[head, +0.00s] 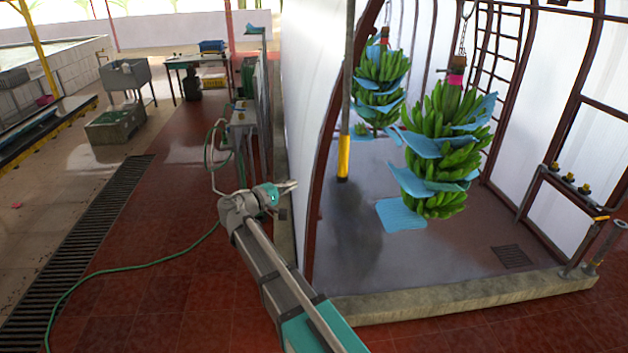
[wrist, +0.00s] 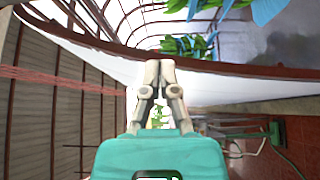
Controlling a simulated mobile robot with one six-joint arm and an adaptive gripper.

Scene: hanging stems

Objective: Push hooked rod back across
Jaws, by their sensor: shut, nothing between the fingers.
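A long grey rod with a yellow lower end (head: 344,158), seemingly the hooked rod, hangs upright at the open front of the white-walled bay in the head view. Its top runs out of the picture, so no hook shows. My gripper (head: 291,185) is shut and empty, left of the rod's lower end and a little below it in the picture, with a visible gap between them. In the wrist view my gripper (wrist: 160,66) shows its fingertips together near a dark red curved frame. I cannot pick out the rod in the wrist view.
Two banana stems (head: 445,150) (head: 380,88) with blue sheets hang on chains inside the bay, right of the rod. A dark red curved post (head: 322,150) stands between my gripper and the rod in the picture. A concrete curb (head: 470,300) edges the bay.

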